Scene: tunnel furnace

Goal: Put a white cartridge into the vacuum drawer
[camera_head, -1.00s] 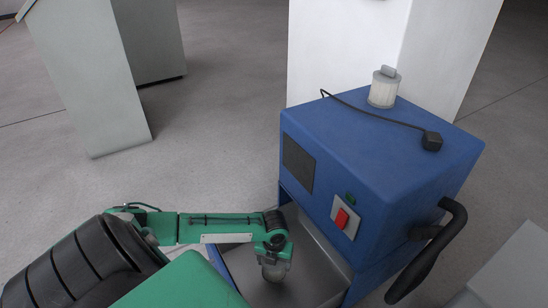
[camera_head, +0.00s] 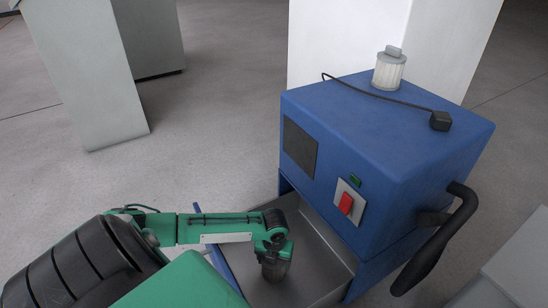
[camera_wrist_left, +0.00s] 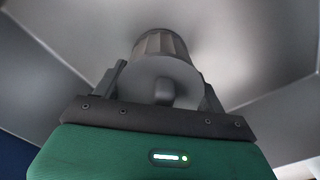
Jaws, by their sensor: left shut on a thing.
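The blue vacuum (camera_head: 400,130) stands right of the middle in the head view. Its grey metal drawer (camera_head: 312,245) is pulled out at the lower front and looks empty apart from what I hold. My left gripper (camera_head: 274,258) is over the drawer, shut on a ribbed cylindrical cartridge (camera_head: 275,272) that looks dark grey here. In the left wrist view the cartridge (camera_wrist_left: 165,72) sits between the fingers, its round end and tab towards the camera. I cannot tell whether it touches the drawer floor. A white cartridge (camera_head: 389,72) stands upright on the vacuum's top. My right gripper is out of view.
A black cable with a plug (camera_head: 440,121) lies across the vacuum's top. A black handle (camera_head: 440,240) sticks out at its right. A red switch (camera_head: 346,203) is on the front. Grey blocks (camera_head: 85,75) stand at upper left; the floor between is clear.

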